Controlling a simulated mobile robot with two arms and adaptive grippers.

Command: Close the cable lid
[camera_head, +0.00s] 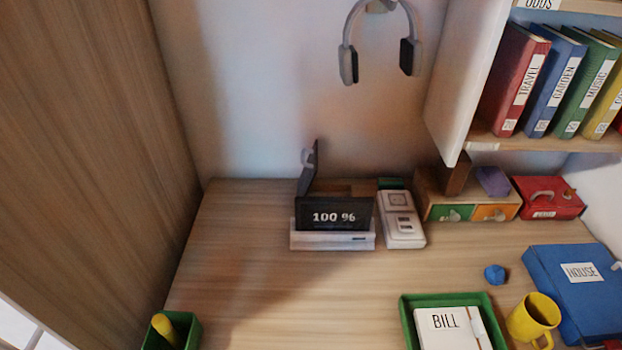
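A dark panel (309,165) stands raised, tilted near upright, at the left end of a brown box (347,187) on the desk against the wall. It looks like the cable lid, standing open. A pale round tab shows on its left face. A black display reading "100 %" (335,215) stands on a white dock (332,241) in front of the box and hides most of its front. Neither of my grippers is in view.
A white socket unit (403,219) stands right of the dock. A small drawer chest (466,196) and a red box (548,197) are further right. A green tray (408,325), yellow mug (534,318) and blue folder (585,295) lie nearer. The desk's left-middle (240,270) is clear.

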